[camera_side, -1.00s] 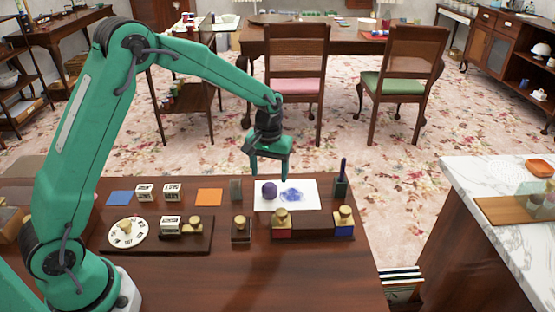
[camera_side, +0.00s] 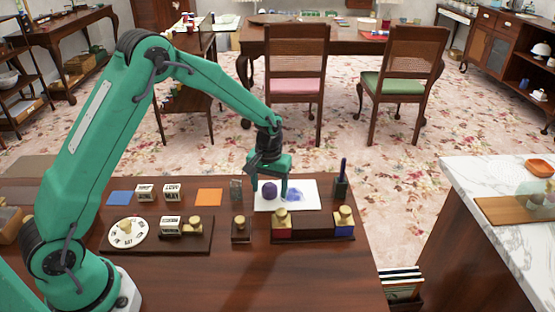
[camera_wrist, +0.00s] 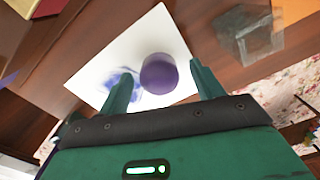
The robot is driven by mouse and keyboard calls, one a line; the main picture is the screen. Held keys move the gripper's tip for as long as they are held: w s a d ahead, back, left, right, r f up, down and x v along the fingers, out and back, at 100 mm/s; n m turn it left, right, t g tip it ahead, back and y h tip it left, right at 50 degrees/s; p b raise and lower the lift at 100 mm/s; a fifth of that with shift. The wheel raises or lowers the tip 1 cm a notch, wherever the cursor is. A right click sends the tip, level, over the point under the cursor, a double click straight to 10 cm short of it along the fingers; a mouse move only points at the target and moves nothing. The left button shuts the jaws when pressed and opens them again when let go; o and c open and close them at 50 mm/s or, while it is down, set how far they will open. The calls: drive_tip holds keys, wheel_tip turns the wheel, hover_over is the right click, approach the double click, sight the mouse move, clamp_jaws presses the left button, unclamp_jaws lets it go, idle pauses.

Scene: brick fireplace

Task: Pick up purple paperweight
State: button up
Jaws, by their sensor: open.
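The purple paperweight (camera_side: 270,189) is a small round dark-purple piece on a white sheet (camera_side: 308,189) with a blue-violet blotch. It also shows in the wrist view (camera_wrist: 159,74), lying between and just beyond the two green fingers. My gripper (camera_side: 270,190) is open and low over the sheet, with one finger on each side of the paperweight in the side view. In the wrist view my gripper (camera_wrist: 158,82) has a gap on both sides of the paperweight, and no contact is visible.
A clear block (camera_side: 236,190) stands just left of the sheet and a dark pen holder (camera_side: 341,187) just right. Stamps on a dark rack (camera_side: 313,226) and a single stamp (camera_side: 239,230) stand in front. An orange square (camera_side: 209,197) lies further left.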

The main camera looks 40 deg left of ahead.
sight(270, 185)
idle(0.3)
drive_tip(key=c, duration=1.2)
drive_tip(key=shift+o, duration=0.2)
drive_tip(key=shift+r, duration=0.2)
drive_tip(key=shift+r, duration=0.5)
drive_tip(key=r, duration=0.3)
drive_tip(key=shift+d+r, duration=0.15)
drive_tip(key=shift+d, duration=0.05)
drive_tip(key=s+d+r, duration=0.6)
drive_tip(key=d, duration=0.3)
drive_tip(key=shift+d+r, duration=0.2)
drive_tip(key=shift+d, duration=0.05)
